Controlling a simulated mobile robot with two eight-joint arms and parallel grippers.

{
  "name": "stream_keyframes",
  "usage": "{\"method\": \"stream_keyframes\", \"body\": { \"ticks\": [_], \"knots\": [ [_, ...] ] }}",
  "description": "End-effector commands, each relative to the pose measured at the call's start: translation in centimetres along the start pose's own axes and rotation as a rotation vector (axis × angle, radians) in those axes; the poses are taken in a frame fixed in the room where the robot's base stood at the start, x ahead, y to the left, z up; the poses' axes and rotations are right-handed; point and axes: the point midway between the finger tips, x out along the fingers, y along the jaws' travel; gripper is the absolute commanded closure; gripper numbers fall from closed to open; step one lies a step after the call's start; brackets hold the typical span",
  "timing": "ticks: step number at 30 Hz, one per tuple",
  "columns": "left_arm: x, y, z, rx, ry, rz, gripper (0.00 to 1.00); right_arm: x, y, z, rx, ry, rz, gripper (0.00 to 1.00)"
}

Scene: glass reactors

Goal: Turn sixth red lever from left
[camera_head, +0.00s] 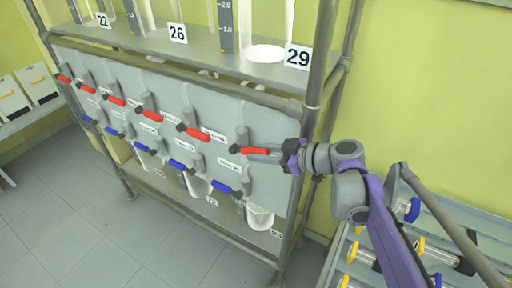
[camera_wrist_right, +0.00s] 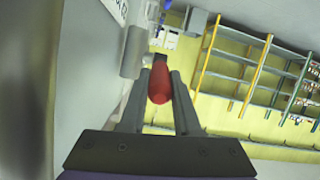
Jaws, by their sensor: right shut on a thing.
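A row of red levers runs along the grey panel (camera_head: 215,108) in the head view. The sixth red lever from the left (camera_head: 254,150) is the rightmost one, under the 29 label, and its handle lies about horizontal, pointing right. My right gripper (camera_head: 272,152) reaches it from the right and is shut on the handle's end. In the right wrist view the red handle (camera_wrist_right: 159,84) sits between the two fingers of my right gripper (camera_wrist_right: 160,78). The fifth red lever (camera_head: 198,133) is to its left, clear of the gripper. My left gripper is not in view.
Blue levers, such as the rightmost one (camera_head: 222,187), sit in a row below the red ones. A metal frame post (camera_head: 306,130) stands close to my right gripper. A rack with yellow- and blue-capped parts (camera_head: 400,255) is at lower right. Tiled floor (camera_head: 60,225) is clear at left.

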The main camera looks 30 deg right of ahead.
Motion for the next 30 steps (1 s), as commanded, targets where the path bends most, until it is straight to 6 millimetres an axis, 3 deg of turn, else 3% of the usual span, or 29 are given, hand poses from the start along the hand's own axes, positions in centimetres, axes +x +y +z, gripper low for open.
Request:
{"method": "stream_keyframes", "body": {
  "ticks": [3,13,30],
  "knots": [
    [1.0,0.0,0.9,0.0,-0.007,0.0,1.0,0.2,-0.2,1.3,0.003,0.092,0.016,1.0],
    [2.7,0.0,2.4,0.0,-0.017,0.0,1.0,0.5,-0.4,2.6,0.004,0.276,0.043,1.0],
    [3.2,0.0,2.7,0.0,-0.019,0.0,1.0,0.7,-0.5,2.8,0.003,0.34,0.052,1.0]
  ]
}}
